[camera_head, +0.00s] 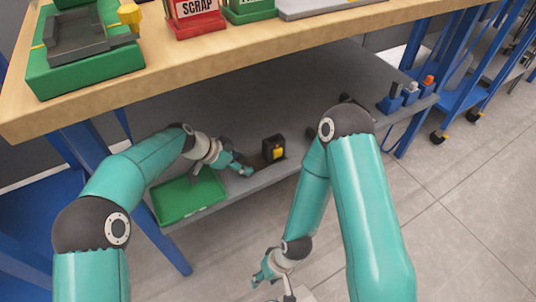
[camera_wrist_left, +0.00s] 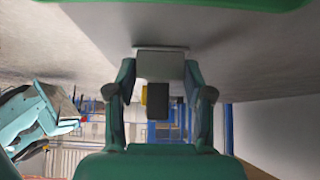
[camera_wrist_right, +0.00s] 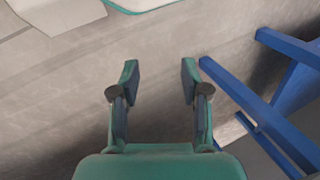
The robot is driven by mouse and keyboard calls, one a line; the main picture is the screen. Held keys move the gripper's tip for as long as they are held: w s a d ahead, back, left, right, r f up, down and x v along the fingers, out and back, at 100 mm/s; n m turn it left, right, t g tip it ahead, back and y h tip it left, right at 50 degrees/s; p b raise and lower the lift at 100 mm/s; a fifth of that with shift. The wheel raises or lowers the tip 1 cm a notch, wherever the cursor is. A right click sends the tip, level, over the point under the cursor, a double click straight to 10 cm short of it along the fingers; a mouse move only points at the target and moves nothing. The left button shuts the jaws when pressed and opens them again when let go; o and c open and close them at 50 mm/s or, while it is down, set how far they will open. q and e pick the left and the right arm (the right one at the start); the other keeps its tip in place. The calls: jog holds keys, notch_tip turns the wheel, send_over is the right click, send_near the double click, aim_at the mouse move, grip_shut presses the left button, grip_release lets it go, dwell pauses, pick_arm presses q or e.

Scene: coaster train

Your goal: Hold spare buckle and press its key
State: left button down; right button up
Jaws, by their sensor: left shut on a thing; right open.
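My left gripper (camera_head: 246,171) is low over the grey lower shelf, just left of a black block with a yellow face (camera_head: 274,150). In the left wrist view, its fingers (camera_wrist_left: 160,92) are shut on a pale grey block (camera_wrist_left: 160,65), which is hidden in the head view. The black and yellow block (camera_wrist_left: 158,102) shows beyond it, apart from the fingers. I cannot tell for sure which of the two is the spare buckle. My right gripper (camera_head: 258,277) is open and empty, low in front of the shelf; its fingers show apart in the right wrist view (camera_wrist_right: 160,82).
A green tray (camera_head: 170,212) lies on the shelf left of the left gripper. Small blue holders (camera_head: 390,103) stand at the shelf's right end. The wooden bench top (camera_head: 330,42) overhangs the shelf. Blue legs (camera_head: 170,245) flank it. Floor in front is clear.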

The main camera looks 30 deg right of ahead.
dwell(0.3)
grip_shut()
dwell(1.3)
